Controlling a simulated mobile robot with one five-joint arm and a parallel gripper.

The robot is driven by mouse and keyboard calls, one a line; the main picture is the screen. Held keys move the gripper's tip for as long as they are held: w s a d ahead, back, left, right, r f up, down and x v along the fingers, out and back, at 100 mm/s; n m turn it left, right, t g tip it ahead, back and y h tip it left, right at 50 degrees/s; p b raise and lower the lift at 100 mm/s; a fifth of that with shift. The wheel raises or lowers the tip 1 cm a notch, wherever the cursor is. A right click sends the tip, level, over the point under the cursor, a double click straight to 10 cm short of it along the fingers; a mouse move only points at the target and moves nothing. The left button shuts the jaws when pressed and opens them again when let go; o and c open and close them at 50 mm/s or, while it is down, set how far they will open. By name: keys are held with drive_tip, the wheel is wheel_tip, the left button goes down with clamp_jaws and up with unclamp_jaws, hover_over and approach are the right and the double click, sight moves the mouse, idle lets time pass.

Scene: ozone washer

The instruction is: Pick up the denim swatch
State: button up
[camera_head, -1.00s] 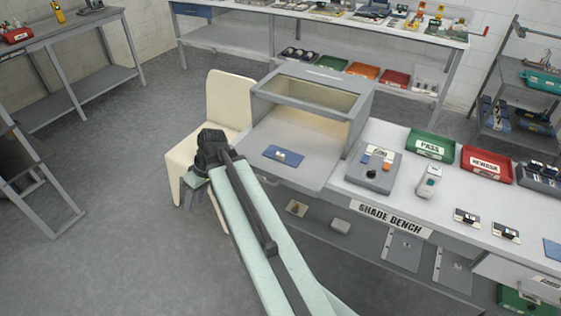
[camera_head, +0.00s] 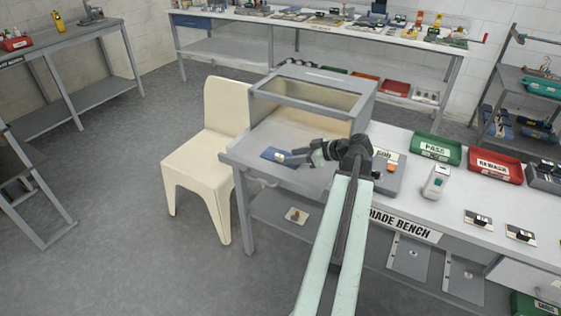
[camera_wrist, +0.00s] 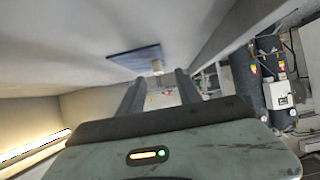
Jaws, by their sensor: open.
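The denim swatch (camera_head: 268,153) is a flat dark blue piece lying on the bench surface at the open front of the grey viewing box. My gripper (camera_head: 287,157) reaches in from the right, low over the bench, and hides the swatch's right part in the head view. In the wrist view my gripper (camera_wrist: 160,77) has its two fingers apart, with nothing between them. I cannot tell whether the fingers touch the swatch.
The viewing box (camera_head: 312,92) has a roof and walls around the swatch area. A grey device (camera_head: 385,183) stands right of my arm. Green PASS (camera_head: 436,149) and red REWASH (camera_head: 491,164) trays lie further right. A cream chair (camera_head: 208,145) stands left of the bench.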

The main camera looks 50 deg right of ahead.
sight(281, 156)
drive_tip(key=shift+w+f, duration=0.2)
drive_tip(key=shift+w, duration=0.15)
drive_tip(key=b+x, duration=0.2)
drive_tip(key=x, duration=0.3)
drive_tip(key=shift+w+d+r, duration=0.15)
drive_tip(key=shift+r, duration=0.15)
clamp_jaws()
